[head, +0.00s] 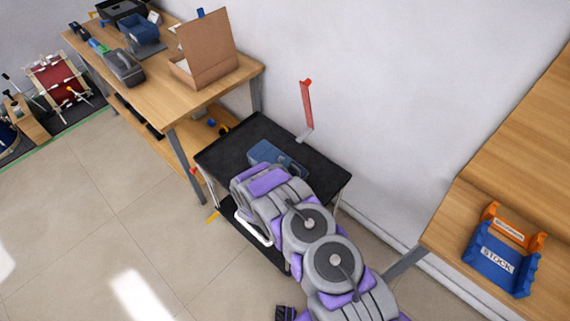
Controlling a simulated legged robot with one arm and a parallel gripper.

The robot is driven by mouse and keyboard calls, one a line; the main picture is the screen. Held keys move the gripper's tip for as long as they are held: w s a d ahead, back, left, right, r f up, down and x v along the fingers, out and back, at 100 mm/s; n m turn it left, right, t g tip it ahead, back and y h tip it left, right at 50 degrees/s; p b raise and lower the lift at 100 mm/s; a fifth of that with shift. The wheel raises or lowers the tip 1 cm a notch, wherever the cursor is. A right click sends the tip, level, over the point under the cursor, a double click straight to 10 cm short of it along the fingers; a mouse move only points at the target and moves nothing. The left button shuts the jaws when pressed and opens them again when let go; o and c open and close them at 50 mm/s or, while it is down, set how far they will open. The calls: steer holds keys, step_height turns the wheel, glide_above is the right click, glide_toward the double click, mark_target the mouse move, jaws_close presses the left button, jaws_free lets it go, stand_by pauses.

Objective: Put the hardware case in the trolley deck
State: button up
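The trolley deck (230,150) is the black, rimmed top shelf of a trolley in the middle of the head view. A blue case (277,155), which looks like the hardware case, shows over the deck, just beyond the end of my grey and purple arm. Its near side is partly covered by the arm. I cannot tell whether it rests on the deck or is held just above it. My gripper's fingers are hidden behind my arm, so their opening and any contact with the case do not show.
A wooden workbench (165,100) with a cardboard box (208,55) and tools stands at the upper left. A red upright handle (307,103) rises by the wall. Another wooden table (455,225) at the right holds blue (500,262) and orange (515,230) bins.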

steer(key=o, duration=0.3)
steer(key=shift+d+r, duration=0.15)
steer(key=shift+d, duration=0.1)
steer(key=shift+o, duration=0.8)
steer(key=shift+s+a, duration=0.1)
steer(key=shift+a, duration=0.05)
steer(key=shift+s+a, duration=0.15)
steer(key=p+v, duration=0.2)
steer(key=v, duration=0.9)
steer(key=shift+s, duration=0.25)
steer(key=shift+w+r, duration=0.1)
